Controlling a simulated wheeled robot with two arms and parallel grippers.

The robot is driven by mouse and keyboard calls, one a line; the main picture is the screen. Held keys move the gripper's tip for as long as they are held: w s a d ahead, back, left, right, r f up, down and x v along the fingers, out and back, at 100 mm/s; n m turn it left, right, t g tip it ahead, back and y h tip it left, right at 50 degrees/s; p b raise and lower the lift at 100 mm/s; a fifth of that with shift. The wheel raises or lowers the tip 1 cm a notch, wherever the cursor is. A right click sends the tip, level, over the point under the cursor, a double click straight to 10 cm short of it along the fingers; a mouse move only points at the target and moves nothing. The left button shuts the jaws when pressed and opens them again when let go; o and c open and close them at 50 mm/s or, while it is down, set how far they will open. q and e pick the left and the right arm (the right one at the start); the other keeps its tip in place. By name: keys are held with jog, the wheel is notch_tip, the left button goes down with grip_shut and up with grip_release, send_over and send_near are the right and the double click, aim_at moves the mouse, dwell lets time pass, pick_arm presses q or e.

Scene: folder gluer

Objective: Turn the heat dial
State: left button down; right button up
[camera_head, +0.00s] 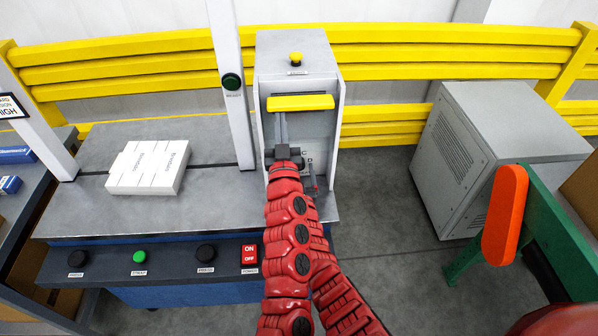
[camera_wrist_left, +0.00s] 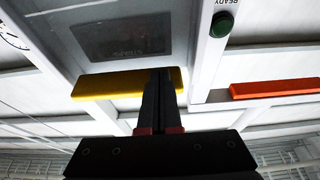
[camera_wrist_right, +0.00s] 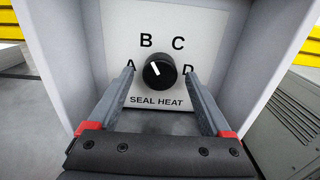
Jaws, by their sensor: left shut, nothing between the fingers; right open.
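The black heat dial (camera_wrist_right: 160,71) sits on a white plate (camera_wrist_right: 196,28) lettered A, B, C, D and SEAL HEAT. My right gripper (camera_wrist_right: 160,82) is open, one fingertip on each side of the dial; contact cannot be told. My left gripper (camera_head: 283,116) is shut and empty, fingertips at the yellow bar (camera_head: 313,102) above the plate; the bar also shows in the left wrist view (camera_wrist_left: 100,86).
The grey housing (camera_head: 265,60) has side walls around the dial recess and a yellow button (camera_head: 296,57) on top. A white carton stack (camera_head: 150,165) lies on the table to the left. A grey cabinet (camera_head: 450,175) and an orange part (camera_head: 505,215) stand to the right.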

jog(key=shift+c, duration=0.2)
grip_shut()
dwell(0.3)
jog(key=shift+m, duration=0.4)
jog(key=m, duration=0.4)
jog(key=shift+m, duration=0.3)
jog(key=m, duration=1.2)
jog(key=shift+a+m, duration=0.1)
jog(key=shift+m, duration=0.3)
jog(key=m, duration=0.5)
jog(key=shift+m, duration=0.3)
